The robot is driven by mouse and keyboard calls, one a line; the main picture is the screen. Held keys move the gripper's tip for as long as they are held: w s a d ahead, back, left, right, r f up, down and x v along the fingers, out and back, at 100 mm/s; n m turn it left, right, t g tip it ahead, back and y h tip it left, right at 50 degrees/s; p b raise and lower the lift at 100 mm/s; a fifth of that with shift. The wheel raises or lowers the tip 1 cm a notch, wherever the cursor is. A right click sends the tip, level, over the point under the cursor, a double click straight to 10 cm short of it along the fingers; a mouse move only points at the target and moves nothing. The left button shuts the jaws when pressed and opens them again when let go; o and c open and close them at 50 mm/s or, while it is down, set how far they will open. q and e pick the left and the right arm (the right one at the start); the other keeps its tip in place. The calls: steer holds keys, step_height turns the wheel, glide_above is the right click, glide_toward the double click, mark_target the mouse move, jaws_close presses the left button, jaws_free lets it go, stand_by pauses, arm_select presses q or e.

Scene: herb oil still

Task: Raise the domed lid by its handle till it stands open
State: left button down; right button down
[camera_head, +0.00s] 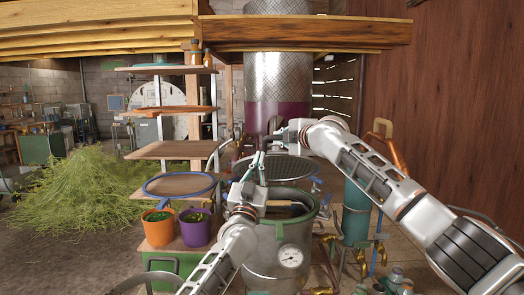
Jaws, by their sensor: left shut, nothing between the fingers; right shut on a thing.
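The steel still pot (278,262) stands in the middle with a round dial (291,257) on its front. Its mouth is uncovered and brownish contents show inside. A dark, grid-patterned round piece (288,168), which looks like the domed lid, is tilted up at the back of the pot rim. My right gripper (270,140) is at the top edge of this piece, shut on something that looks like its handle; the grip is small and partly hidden. My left gripper (257,164) is shut and empty, in front of the lid's left side and above the pot's left rim.
Left of the pot stand an orange bucket (158,228) and a purple bucket (195,229), below a blue-rimmed round screen (180,185). A teal cylinder (355,212) and brass valves are at the right. A large steel column (278,75) rises behind. Cut herbs (80,190) are heaped at left.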

mark_target(264, 142)
arm_select(q)
steer(key=shift+x, duration=2.25)
arm_select(e)
steer(key=shift+r, duration=0.2)
